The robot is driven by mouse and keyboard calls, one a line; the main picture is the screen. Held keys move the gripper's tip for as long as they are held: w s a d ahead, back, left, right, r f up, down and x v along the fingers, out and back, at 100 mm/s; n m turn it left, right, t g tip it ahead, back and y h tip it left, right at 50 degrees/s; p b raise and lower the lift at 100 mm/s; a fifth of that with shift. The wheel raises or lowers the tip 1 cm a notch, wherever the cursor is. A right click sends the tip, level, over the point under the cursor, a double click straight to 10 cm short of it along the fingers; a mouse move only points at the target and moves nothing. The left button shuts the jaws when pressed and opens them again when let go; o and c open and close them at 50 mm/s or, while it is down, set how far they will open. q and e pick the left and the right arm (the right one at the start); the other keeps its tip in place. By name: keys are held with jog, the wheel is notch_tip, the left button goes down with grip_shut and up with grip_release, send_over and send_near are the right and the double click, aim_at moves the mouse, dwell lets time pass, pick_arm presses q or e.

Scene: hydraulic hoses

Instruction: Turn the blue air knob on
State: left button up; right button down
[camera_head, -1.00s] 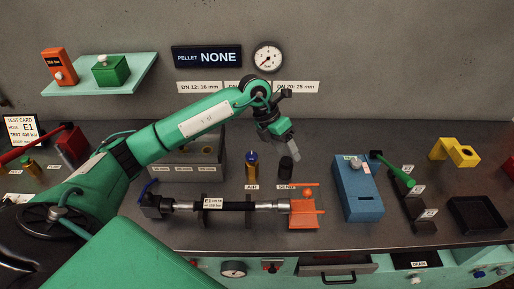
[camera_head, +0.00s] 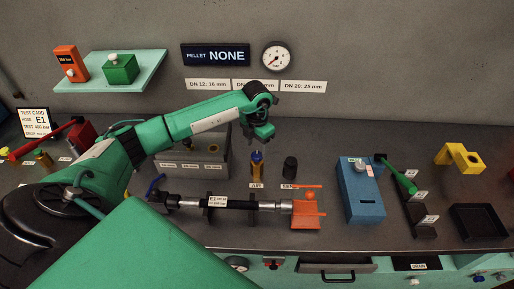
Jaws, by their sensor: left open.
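The air knob (camera_head: 257,157) has a blue top over a yellow-orange body and stands upright on the bench behind a white AIR label (camera_head: 256,186). My left gripper (camera_head: 262,136) hangs open just above and behind the knob in the picture, pointing down. Its fingers look small and dark, partly hidden by the wrist, and I cannot tell whether they touch the knob. Nothing shows between them. My right gripper is out of view.
A black knob (camera_head: 290,168) stands just right of the air knob. A hose (camera_head: 238,204) with metal ends lies in front, running to an orange fixture (camera_head: 305,214). A grey box (camera_head: 190,172) is at left, a blue box (camera_head: 360,195) at right. A gauge (camera_head: 277,57) hangs on the wall.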

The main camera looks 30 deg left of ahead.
aim_at(257, 154)
pick_arm(q)
jog(key=shift+f+p, duration=0.4)
jog(key=shift+f, duration=1.45)
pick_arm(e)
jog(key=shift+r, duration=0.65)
pick_arm(q)
jog(key=c, duration=1)
jog(key=shift+f+m+b, duration=0.15)
jog(key=shift+m+b, duration=0.35)
jog(key=shift+b, duration=0.3)
jog(key=m+b, duration=1.1)
jog(key=b, duration=0.2)
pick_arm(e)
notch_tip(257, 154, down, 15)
pick_arm(q)
jog(key=m+b, duration=0.2)
jog(key=shift+m, duration=0.3)
jog(key=shift+r+m+b, duration=0.2)
jog(key=shift+m+b, duration=1.15)
jog(key=shift+m, duration=0.35)
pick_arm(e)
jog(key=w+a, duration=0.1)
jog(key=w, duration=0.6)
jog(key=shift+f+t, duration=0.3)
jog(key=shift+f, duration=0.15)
